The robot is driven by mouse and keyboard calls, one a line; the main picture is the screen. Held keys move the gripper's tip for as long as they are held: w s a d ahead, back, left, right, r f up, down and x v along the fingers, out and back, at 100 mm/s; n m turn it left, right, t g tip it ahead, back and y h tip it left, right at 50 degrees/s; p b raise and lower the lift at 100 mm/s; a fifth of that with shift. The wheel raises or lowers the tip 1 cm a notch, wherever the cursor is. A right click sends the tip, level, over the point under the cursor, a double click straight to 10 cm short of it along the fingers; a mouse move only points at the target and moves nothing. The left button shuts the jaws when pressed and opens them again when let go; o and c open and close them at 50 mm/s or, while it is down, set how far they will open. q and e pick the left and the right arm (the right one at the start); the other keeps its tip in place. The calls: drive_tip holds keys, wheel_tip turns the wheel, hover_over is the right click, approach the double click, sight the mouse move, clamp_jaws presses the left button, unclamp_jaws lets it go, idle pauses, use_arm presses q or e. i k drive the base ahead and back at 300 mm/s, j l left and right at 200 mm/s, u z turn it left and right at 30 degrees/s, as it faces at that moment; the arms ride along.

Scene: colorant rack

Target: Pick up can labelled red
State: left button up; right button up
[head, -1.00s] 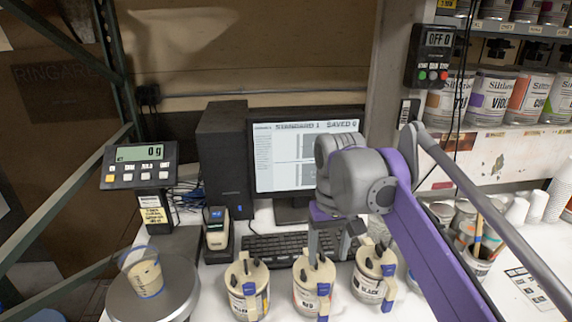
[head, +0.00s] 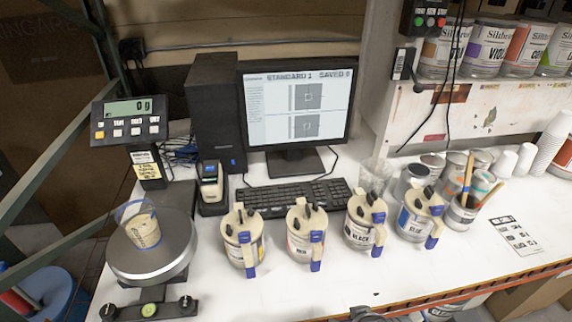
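The can labelled red (head: 300,248) stands upright on the white table in the head view, second from the left in a row of lidded cans with blue-tipped handles. Its label is small and partly hidden by the handle. Nothing holds it. To its left is a can with a mostly hidden label (head: 236,256). To its right are the black can (head: 357,236) and the blue can (head: 412,224). Neither gripper shows clearly; only a small grey part sits at the bottom edge.
A scale (head: 160,262) with a cup (head: 142,232) on it stands at left. A keyboard (head: 290,196) and monitor (head: 296,105) are behind the cans. A cup with brushes (head: 462,212) and a card (head: 515,236) are at right. The table in front of the cans is clear.

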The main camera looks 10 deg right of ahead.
sight(303, 217)
drive_tip(key=l+u, duration=0.3)
drive_tip(key=k+l+u, duration=0.15)
drive_tip(key=l+u, duration=0.15)
drive_tip(key=k+l+u, duration=0.1)
drive_tip(key=l+u, duration=0.2)
drive_tip(key=l, duration=0.15)
drive_tip(key=k+l+u, duration=0.15)
drive_tip(key=l+u, duration=0.15)
